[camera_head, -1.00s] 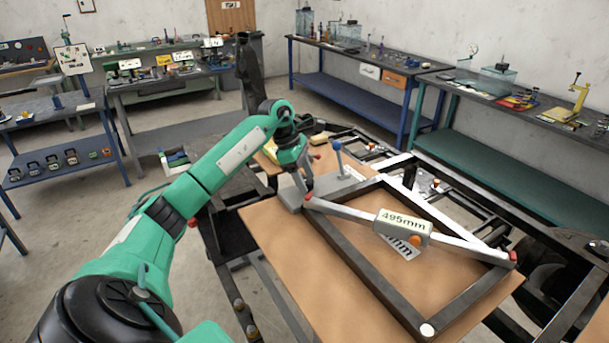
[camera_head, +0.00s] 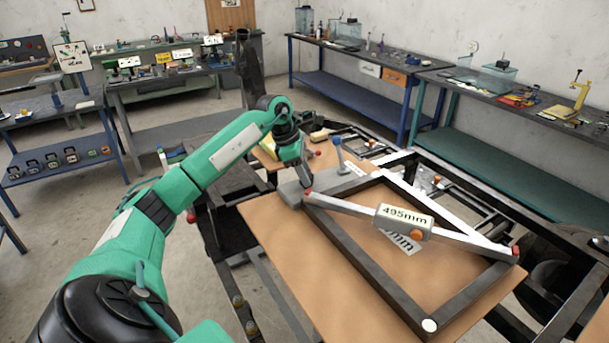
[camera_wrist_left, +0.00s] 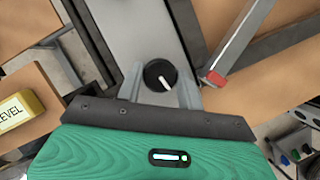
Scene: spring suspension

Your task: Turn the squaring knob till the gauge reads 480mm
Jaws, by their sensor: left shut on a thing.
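The squaring knob (camera_wrist_left: 158,74) is a round black dial with a white mark, on a grey plate; my left gripper hides it in the head view. My left gripper (camera_head: 305,183) points down at the frame's far left corner, and in the wrist view its fingers (camera_wrist_left: 160,88) are shut on the knob from both sides. The dark rectangular frame (camera_head: 360,262) lies on a brown board. A pale diagonal bar (camera_head: 345,206) with red ends crosses it and carries the gauge (camera_head: 404,219), which reads 495mm. My right gripper is not in view.
A blue-topped post (camera_head: 337,153) stands just right of my left gripper. A yellow block marked LEVEL (camera_wrist_left: 22,112) lies nearby in the wrist view. Dark rails (camera_head: 530,245) run along the right. Workbenches (camera_head: 350,95) line the walls.

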